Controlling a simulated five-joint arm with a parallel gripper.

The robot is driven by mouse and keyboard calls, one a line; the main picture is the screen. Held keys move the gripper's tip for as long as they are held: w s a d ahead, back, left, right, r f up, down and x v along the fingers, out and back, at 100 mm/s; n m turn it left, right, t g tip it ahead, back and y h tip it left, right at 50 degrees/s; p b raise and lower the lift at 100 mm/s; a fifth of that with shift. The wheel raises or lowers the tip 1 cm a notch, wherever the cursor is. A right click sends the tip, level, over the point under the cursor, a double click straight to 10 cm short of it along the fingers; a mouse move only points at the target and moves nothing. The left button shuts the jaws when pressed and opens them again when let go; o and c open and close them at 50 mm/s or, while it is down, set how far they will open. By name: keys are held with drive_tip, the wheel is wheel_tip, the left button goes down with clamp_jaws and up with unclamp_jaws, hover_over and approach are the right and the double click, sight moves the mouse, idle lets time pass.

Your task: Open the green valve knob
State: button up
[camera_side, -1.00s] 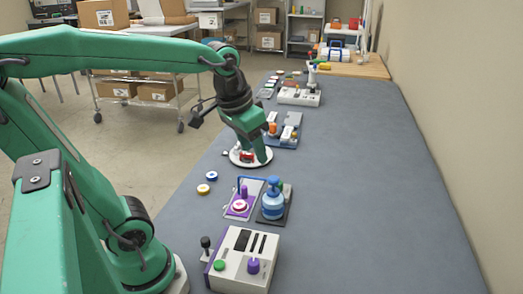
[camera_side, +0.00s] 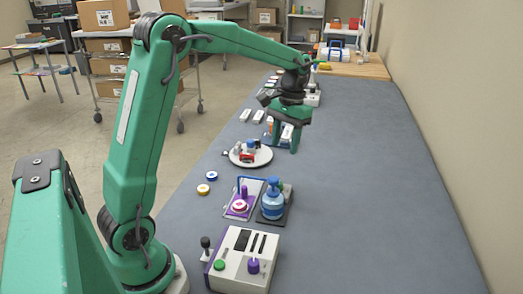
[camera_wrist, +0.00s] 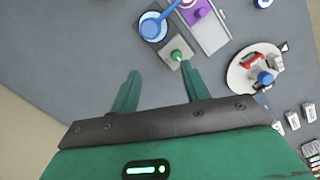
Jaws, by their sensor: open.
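A white round plate (camera_side: 236,157) with red and blue parts lies near the gripper. A purple device (camera_side: 239,206) adjoins the blue part. A white box (camera_side: 242,272) with a green button and purple knob is in front. The table's right side is clear.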

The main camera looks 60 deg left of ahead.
sight(279, 186)
drive_tip(key=w+a+f+n+g, duration=0.1)
drive_tip(key=w+a+f, duration=0.3)
drive_tip(key=f, duration=0.5)
drive_tip(key=shift+w+a+f+g+h, duration=0.2)
drive_tip(key=shift+w+a+g+h, duration=0.2)
drive_tip(key=shift+a+g, duration=0.3)
drive_tip(key=shift+s+d+f, duration=0.1)
drive_tip(key=shift+f, duration=0.05)
drive_tip(key=shift+d+x, duration=0.2)
drive_tip(key=shift+x, duration=3.6)
drive_tip(key=shift+c, duration=0.5)
drive_tip(key=c, duration=0.9)
